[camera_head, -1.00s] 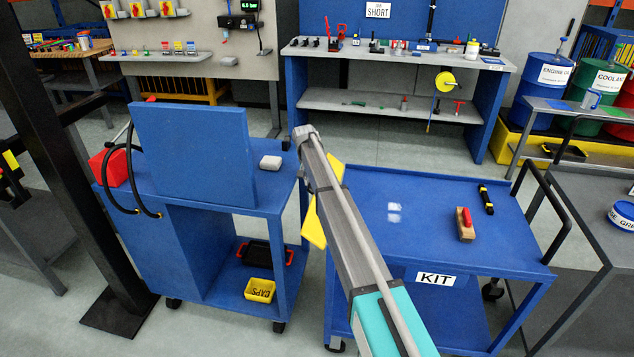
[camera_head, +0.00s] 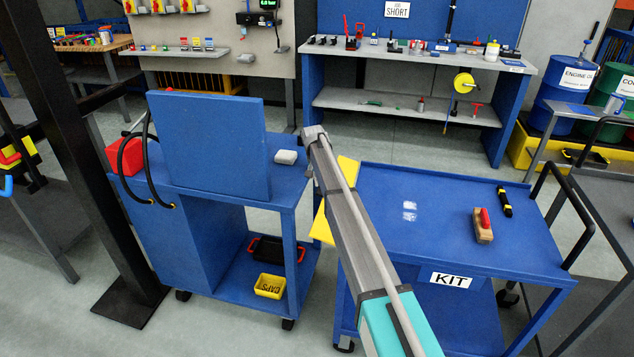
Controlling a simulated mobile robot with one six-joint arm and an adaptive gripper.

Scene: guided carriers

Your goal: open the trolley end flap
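The blue trolley labelled KIT (camera_head: 450,235) stands right of centre. A yellow panel (camera_head: 322,226) shows on both sides of my arm at the trolley's left end and looks like the end flap. My arm covers its middle, so I cannot tell how it is hinged or whether anything touches it. My grey and teal arm reaches up from the bottom of the picture across the trolley's left end. No gripper fingers can be made out; the gripper seems hidden behind the arm.
On the trolley top lie a wooden block with a red part (camera_head: 483,226) and a black-yellow tool (camera_head: 505,201). A blue cart (camera_head: 290,190) with an upright panel stands close on the left. A black post (camera_head: 75,150) is farther left. A bench (camera_head: 420,55) stands behind.

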